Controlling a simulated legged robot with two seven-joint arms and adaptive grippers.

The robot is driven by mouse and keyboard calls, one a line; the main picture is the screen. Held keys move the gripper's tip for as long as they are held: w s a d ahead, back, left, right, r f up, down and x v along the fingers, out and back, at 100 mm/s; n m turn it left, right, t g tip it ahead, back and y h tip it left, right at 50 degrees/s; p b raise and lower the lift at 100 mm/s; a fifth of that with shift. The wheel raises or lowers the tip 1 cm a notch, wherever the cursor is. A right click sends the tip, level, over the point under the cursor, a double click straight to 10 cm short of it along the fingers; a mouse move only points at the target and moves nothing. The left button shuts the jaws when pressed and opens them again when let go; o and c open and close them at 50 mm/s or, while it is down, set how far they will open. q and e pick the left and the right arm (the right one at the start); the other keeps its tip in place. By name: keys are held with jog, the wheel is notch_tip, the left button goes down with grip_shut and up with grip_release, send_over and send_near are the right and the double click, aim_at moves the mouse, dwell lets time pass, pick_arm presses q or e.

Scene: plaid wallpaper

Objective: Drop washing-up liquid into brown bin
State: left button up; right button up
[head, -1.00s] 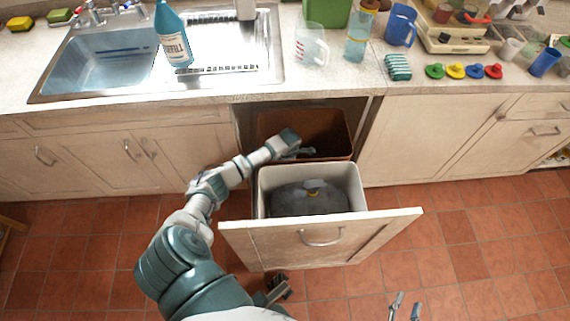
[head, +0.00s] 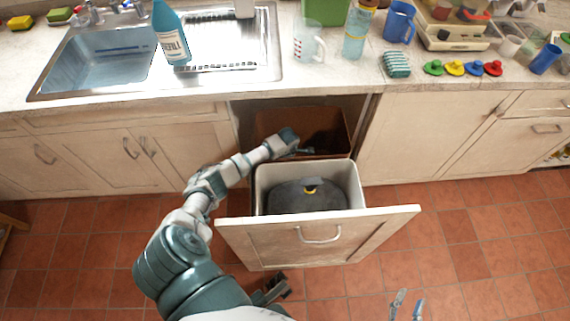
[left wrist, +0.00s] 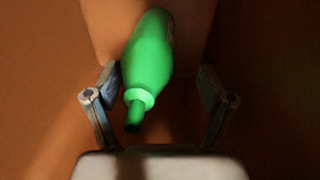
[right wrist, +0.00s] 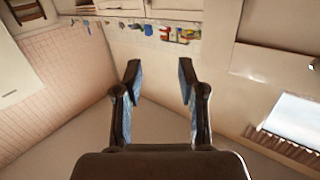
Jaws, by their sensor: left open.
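The brown bin (head: 350,122) sits at the back of the pulled-out drawer, under the counter. My left arm reaches into it, with the left gripper (head: 305,151) inside. In the left wrist view, a green bottle (left wrist: 148,55), which looks like the washing-up liquid, lies against brown bin walls. Its neck and dark tip point towards the left gripper (left wrist: 160,100). The fingers are spread wide on both sides, with gaps to the bottle. In the head view the bottle is hidden. My right gripper (head: 405,304) is open and empty at the bottom edge; its fingers also show in the right wrist view (right wrist: 160,85).
A pale bin (head: 262,185) with a dark grey bag stands in front of the brown bin. The drawer front (head: 270,240) juts over the tiled floor. A jug (head: 307,42) and cups stand on the counter.

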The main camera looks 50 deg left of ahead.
pick_arm(q)
jog(key=r+p, duration=0.1)
jog(key=a+r, duration=0.1)
jog(key=shift+w+r+p, duration=0.1)
jog(key=shift+r+p, duration=0.2)
jog(key=shift+p, duration=0.1)
notch_tip(320, 180, up, 10)
jog(key=d+p, duration=0.1)
jog(key=p, duration=0.1)
jog(key=shift+s+d+p, duration=0.15)
jog(key=shift+s+p, duration=0.1)
jog(key=shift+p, duration=0.1)
pick_arm(e)
jog(key=s+d+f+g+h, duration=0.2)
jog(key=s+f+g, duration=0.6)
jog(key=f, duration=0.1)
jog(key=shift+s+d+g+h, duration=0.25)
jog(key=shift+g+h, duration=0.05)
jog(key=shift+g, duration=0.1)
pick_arm(q)
jog(key=shift+d+r, duration=0.15)
jog(key=shift+d, duration=0.15)
pick_arm(e)
jog(key=shift+w+d+f, duration=0.1)
jog(key=shift+d, duration=0.2)
